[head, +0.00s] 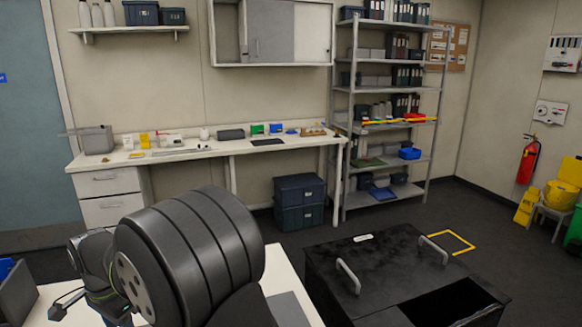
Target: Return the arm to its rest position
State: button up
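My arm (190,255) fills the lower left of the head view as a large dark ribbed link with a pale round joint cap. A smaller grey and black arm part (92,260) with a thin cable and a small green glow shows just to its left.
A black box-like unit (400,265) with two grey handles and a dark opening stands right of my arm. A dark bin (15,295) sits at the lower left edge. A long bench (200,150), a shelf rack (350,120) and stacked blue crates (300,200) stand farther back.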

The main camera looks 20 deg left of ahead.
jog(key=shift+f, duration=1.75)
jog(key=shift+f, duration=0.1)
